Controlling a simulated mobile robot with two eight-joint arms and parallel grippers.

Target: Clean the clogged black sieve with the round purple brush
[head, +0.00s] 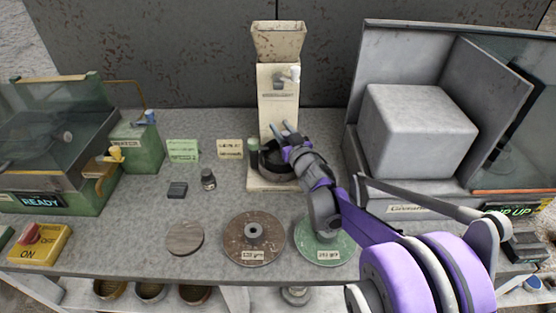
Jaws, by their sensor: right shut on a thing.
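The black sieve (272,163) appears as a dark round pan on the cream foot of the hopper stand, at the middle back of the bench. My right gripper (283,132) is at its upper right rim and looks shut on the sieve. The gripper and wrist cover part of that rim, and the mesh is too dark to make out. I see no round purple brush; the purple parts in view belong to my right arm. My left gripper is not in view.
A dark green cylinder (253,148) stands just left of the sieve. A small dark jar (208,179) and a dark block (178,190) lie further left. Discs labelled by grit (236,247) (337,252) lie in front. A grey cabinet with a large block (420,128) stands right.

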